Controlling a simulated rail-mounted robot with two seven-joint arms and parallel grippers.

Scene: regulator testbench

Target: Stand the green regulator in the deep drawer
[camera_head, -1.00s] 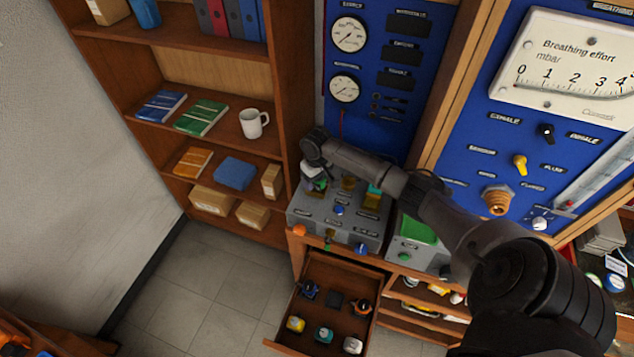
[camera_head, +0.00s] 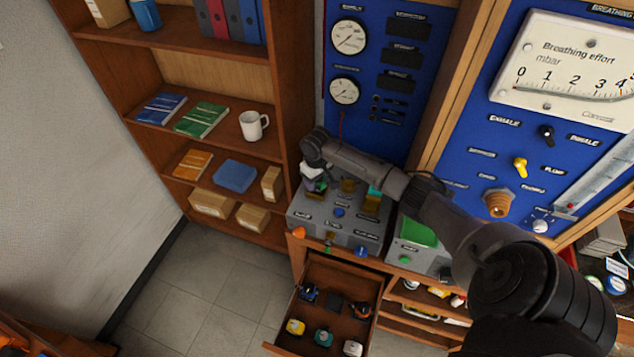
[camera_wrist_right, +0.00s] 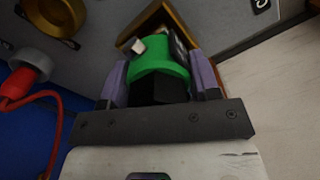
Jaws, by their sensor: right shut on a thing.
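The green regulator (camera_wrist_right: 158,62) is a round green body with a black lower part, in the right wrist view. My right gripper (camera_wrist_right: 162,82) is shut on it, with a purple pad on each side. A brass angled holder (camera_wrist_right: 150,22) is right behind it; I cannot tell whether they touch. In the head view my right gripper (camera_head: 315,180) is at the left end of the grey bench unit (camera_head: 330,222), and the regulator is mostly hidden there. My left gripper is not in view.
A bookshelf (camera_head: 290,110) with a white mug (camera_head: 253,125) stands left of the bench. A blue gauge panel (camera_head: 370,125) rises behind the unit. My right arm crosses in front of the bench. The tiled floor (camera_head: 215,290) left of the drawer is clear.

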